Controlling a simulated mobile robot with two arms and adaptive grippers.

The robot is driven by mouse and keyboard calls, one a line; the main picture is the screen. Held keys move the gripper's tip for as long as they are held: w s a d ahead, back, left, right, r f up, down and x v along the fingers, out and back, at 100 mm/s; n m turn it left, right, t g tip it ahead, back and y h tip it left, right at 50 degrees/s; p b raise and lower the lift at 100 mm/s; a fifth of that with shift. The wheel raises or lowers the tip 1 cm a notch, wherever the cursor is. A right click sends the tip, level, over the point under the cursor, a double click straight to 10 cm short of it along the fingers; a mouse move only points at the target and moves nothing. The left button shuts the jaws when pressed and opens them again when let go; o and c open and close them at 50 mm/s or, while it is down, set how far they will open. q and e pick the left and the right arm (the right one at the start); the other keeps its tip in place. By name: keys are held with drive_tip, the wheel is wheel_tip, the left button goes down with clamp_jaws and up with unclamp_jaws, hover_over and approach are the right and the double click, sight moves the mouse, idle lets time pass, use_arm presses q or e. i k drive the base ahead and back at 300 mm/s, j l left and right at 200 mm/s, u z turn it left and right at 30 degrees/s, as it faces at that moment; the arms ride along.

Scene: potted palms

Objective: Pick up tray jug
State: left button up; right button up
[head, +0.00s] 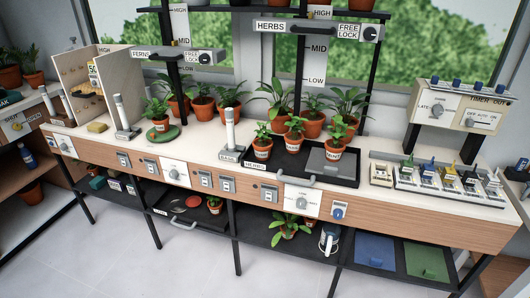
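A white and blue jug-like vessel (329,239) stands on the dark lower shelf under the bench, right of a leafy potted plant (289,225). It is small in the view, and I cannot tell whether this is the tray jug. A black tray (343,180) lies on the bench top, with several small terracotta pots and a flat grey block (325,160) on it. I see no clear jug on that tray. Neither of my grippers is in view.
The bench front carries dials and switches. Posts (229,128) stand on the top. A row of levers (450,183) sits at the right, below a timer box (455,107). Blue (375,249) and green (427,260) panels lie low at right. The floor in front (190,260) is clear.

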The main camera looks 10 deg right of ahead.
sight(330, 233)
drive_tip(key=z, duration=0.2)
drive_tip(key=i+j+z, duration=0.1)
drive_tip(key=j+z, duration=0.3)
drive_tip(key=j, duration=0.15)
drive_tip(key=j+z, duration=0.45)
drive_tip(key=i+j, duration=0.05)
drive_tip(key=j, duration=0.05)
